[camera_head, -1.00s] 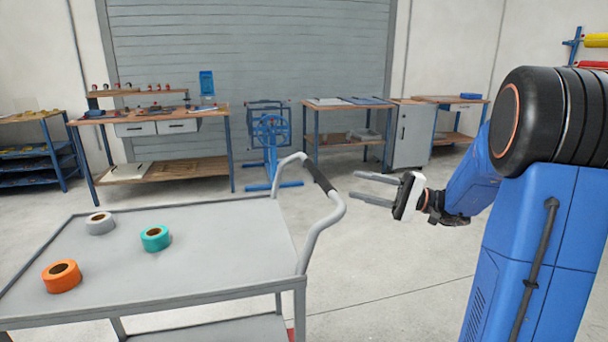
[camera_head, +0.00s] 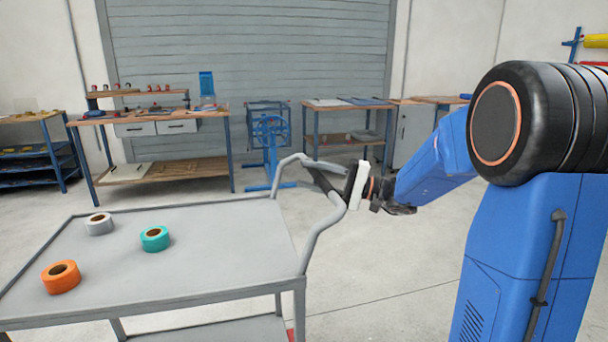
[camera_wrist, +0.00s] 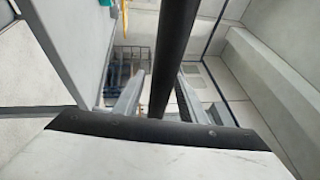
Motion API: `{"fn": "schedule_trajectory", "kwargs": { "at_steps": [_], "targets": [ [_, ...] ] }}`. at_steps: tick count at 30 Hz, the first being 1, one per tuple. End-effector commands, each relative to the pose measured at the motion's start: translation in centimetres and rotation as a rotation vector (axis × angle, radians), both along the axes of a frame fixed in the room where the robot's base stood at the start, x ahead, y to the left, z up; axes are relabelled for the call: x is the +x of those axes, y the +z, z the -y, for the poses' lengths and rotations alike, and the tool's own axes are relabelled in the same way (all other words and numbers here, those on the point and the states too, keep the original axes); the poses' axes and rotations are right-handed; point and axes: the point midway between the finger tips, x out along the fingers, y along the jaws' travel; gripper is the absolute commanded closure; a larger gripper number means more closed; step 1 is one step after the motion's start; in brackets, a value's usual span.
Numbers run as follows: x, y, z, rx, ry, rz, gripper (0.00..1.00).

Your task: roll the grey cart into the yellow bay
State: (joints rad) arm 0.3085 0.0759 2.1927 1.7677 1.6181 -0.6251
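The grey cart (camera_head: 220,262) stands at the left and front of the head view, with its flat top and a bent tube handle at its right end. The handle's black grip (camera_wrist: 176,50) runs between the two fingers of my gripper (camera_wrist: 160,88) in the wrist view. Gaps show between the bar and both fingers, so my gripper is open around it. In the head view my gripper (camera_head: 326,176) is at the handle, its palm just right of the grip. I see no yellow bay in either view.
An orange roll (camera_head: 61,277), a teal roll (camera_head: 155,238) and a grey roll (camera_head: 99,224) lie on the cart's top. Workbenches (camera_head: 170,168) and a blue stand (camera_head: 268,140) line the back wall. The floor (camera_head: 390,260) right of the cart is clear.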

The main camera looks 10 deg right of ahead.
Motion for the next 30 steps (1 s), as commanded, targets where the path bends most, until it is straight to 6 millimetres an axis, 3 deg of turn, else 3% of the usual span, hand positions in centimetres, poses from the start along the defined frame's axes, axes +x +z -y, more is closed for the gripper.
{"fn": "schedule_trajectory", "kwargs": {
  "at_steps": [6, 16, 17, 21, 30],
  "targets": [
    [0.6, 0.3, -1.5, 0.0, 0.001, 0.0, 0.62],
    [0.7, 0.3, -1.7, 0.0, 0.0, 0.0, 0.62],
    [0.7, 0.3, -1.7, 0.0, 0.0, 0.0, 0.65],
    [0.7, 0.3, -1.6, 0.0, 0.0, 0.0, 0.98],
    [0.9, 0.3, -1.8, 0.0, 0.001, 0.0, 1.0]
  ]
}}
